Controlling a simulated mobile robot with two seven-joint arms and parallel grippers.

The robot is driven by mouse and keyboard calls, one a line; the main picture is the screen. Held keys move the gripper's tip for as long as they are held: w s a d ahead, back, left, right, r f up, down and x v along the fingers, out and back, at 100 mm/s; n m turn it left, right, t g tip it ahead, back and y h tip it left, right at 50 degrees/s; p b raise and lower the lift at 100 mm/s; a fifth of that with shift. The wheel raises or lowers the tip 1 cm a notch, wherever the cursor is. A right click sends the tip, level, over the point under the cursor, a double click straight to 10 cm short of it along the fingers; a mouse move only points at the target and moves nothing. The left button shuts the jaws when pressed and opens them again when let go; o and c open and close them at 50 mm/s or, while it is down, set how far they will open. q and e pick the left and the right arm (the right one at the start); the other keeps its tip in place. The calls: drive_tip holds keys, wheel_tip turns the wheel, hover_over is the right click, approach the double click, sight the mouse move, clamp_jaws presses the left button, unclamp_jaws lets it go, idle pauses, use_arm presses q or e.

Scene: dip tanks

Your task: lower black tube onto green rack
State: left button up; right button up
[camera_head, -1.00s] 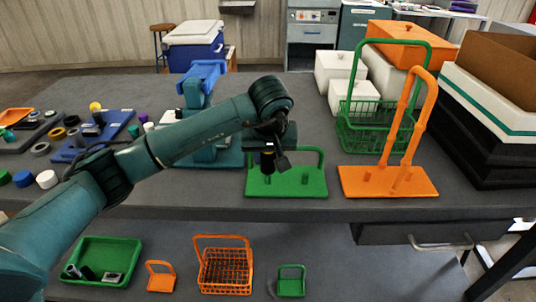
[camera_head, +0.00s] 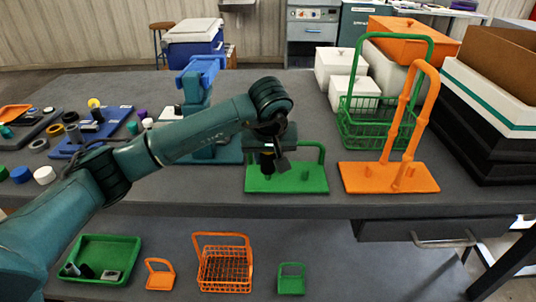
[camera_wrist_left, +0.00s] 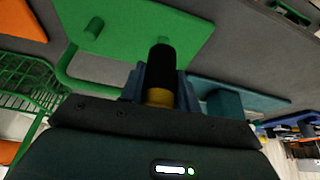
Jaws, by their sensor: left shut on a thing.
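The black tube (camera_head: 267,164) is held by my left gripper (camera_head: 268,150) above the left part of the green rack in the head view. In the left wrist view the black tube (camera_wrist_left: 161,62) has a yellow band near the jaws of my left gripper (camera_wrist_left: 160,92), which are shut on it. The green rack (camera_head: 310,186) is a flat base with a handle at its back and a peg on its right side. It also fills the upper part of the left wrist view (camera_wrist_left: 185,28). I cannot tell whether the tube touches the rack. My right gripper is out of view.
An orange rack (camera_head: 415,184) with a tall handle stands to the right. A green wire basket (camera_head: 365,138) is behind it. A blue board (camera_head: 75,150) with rings and caps lies at left. A lower shelf holds a green tray (camera_head: 128,252) and an orange basket (camera_head: 225,288).

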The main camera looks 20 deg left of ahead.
use_arm(q)
drive_tip(key=shift+f+b, duration=0.9)
drive_tip(key=shift+f, duration=0.2)
idle(0.6)
drive_tip(key=o, duration=1.7)
drive_tip(key=shift+r+p, duration=1.6)
drive_tip(key=shift+r, duration=1.05)
drive_tip(key=shift+r+p, duration=0.75)
drive_tip(key=shift+r, duration=0.55)
